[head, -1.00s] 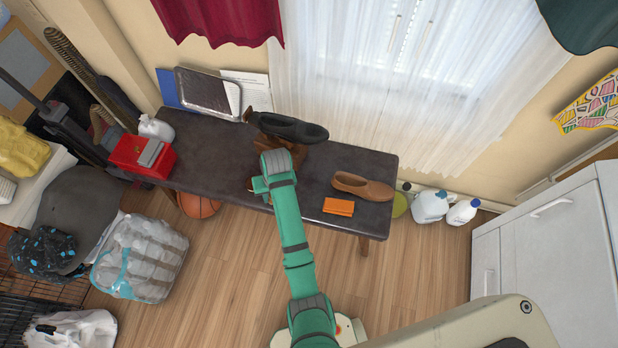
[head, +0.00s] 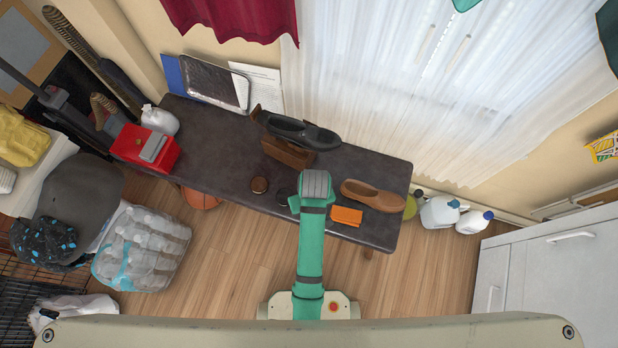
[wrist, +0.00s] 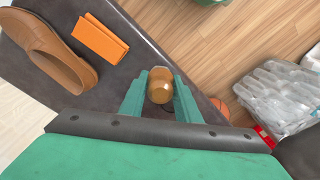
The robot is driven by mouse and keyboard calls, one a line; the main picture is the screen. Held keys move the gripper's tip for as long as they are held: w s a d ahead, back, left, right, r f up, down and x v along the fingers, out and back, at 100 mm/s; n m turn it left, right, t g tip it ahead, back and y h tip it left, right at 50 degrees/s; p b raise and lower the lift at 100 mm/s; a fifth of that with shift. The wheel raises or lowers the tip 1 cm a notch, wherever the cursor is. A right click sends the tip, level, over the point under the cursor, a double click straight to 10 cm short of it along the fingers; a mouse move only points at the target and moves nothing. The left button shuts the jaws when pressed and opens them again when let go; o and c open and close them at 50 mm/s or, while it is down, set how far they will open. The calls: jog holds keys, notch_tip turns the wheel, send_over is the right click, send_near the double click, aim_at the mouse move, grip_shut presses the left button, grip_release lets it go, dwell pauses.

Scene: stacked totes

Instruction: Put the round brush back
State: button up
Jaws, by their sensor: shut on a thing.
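The round brush (wrist: 160,86) shows end-on in the wrist view as a rounded wooden piece; its bristles are hidden. My gripper (wrist: 160,80) is shut on it, one green finger on each side. In the wrist view it is over the table's front edge, with floor beyond. In the head view my arm hides the gripper and brush. A wooden shoe-care box (head: 286,152) stands at the back of the dark table (head: 215,150), with a black shoe (head: 300,131) on top.
A brown shoe (head: 374,195) and an orange cloth (head: 346,216) lie at the table's right. A red toolbox (head: 145,148) stands at the left. The table's left-middle is clear.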

jog(key=s+d+n, duration=0.1)
jog(key=s+d, duration=0.1)
jog(key=s, duration=0.5)
jog(key=shift+g+h, duration=0.3)
jog(key=shift+h, duration=0.1)
jog(key=w+f, duration=0.2)
jog(key=w, duration=0.2)
jog(key=w+a+f, duration=0.1)
jog(key=w+f, duration=0.2)
jog(key=w, duration=0.1)
jog(key=w+a+f, duration=0.1)
jog(key=w+f, duration=0.1)
jog(key=w, duration=0.3)
jog(key=shift+f, duration=0.25)
jog(key=shift+w+d+f, duration=0.1)
jog(key=shift+w+f, duration=0.45)
jog(key=shift+f, duration=1.75)
jog(key=o, duration=1)
jog(key=shift+f, duration=0.1)
jog(key=shift+o, duration=0.2)
